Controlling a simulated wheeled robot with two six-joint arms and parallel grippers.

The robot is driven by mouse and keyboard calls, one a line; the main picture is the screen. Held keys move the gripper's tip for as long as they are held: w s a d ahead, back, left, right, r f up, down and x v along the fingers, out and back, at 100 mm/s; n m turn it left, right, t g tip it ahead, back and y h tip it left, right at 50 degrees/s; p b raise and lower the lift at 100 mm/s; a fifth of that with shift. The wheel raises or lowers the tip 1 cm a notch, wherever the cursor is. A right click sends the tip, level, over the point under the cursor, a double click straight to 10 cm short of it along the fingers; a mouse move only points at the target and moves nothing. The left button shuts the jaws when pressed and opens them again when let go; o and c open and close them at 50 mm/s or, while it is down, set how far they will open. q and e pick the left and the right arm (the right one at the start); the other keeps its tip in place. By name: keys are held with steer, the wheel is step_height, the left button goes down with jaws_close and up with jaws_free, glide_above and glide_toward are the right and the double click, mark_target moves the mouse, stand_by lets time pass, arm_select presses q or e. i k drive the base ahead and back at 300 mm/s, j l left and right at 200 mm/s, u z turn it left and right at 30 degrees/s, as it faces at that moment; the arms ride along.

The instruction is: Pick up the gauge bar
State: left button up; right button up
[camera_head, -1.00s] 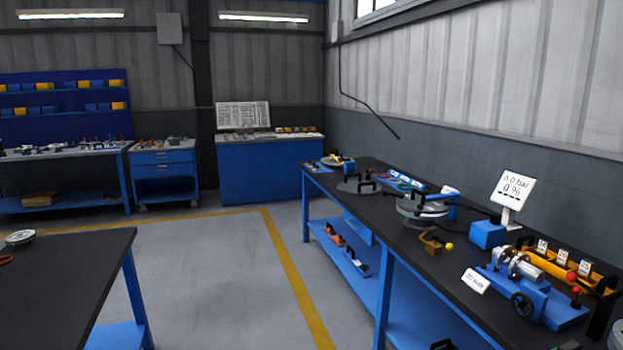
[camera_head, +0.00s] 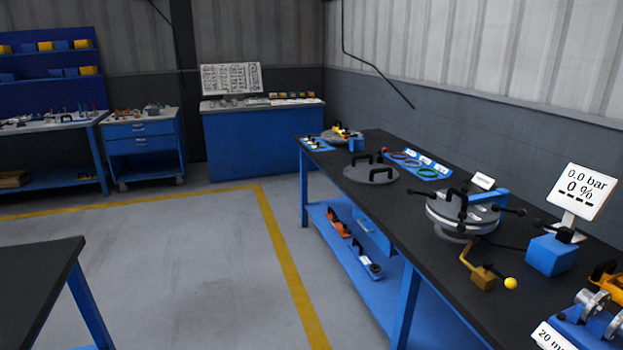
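I cannot pick out the gauge bar with certainty. On the lower shelf of the right bench lie an orange piece with dark parts (camera_head: 338,224) and a blue and white piece with a dark handle (camera_head: 368,262), both small in view. On the bench top stands a round flanged metal shell (camera_head: 462,213) with dark handles and arms around it. A brass block with a bent arm and a yellow ball (camera_head: 483,278) is in front of it. Neither of my grippers is in view.
The long dark bench (camera_head: 425,232) runs along the right wall. It carries a round plate with handles (camera_head: 371,173), a blue tray of coloured rings (camera_head: 415,164) and a display reading 0.0 bar (camera_head: 583,190). A dark table (camera_head: 38,285) stands at left. The floor between is clear.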

mark_target(339, 130)
steer(key=i, duration=2.1)
steer(key=i+j+z, duration=0.1)
steer(key=i+z, duration=0.15)
steer(key=i, duration=0.3)
steer(key=i+j+z, duration=0.2)
steer(key=i, duration=0.3)
steer(key=z, duration=0.25)
steer(key=i+j+z, duration=0.2)
steer(key=z, duration=0.2)
steer(key=i+j+z, duration=0.15)
steer(key=z, duration=0.2)
steer(key=i+j+z, duration=0.1)
steer(key=j+z, duration=0.3)
steer(key=i+j+z, duration=0.2)
steer(key=j, duration=0.75)
steer(key=i+j+z, duration=0.2)
steer(key=j, duration=0.75)
steer(key=j+z, duration=0.2)
steer(key=j, duration=3)
steer(key=i, duration=0.05)
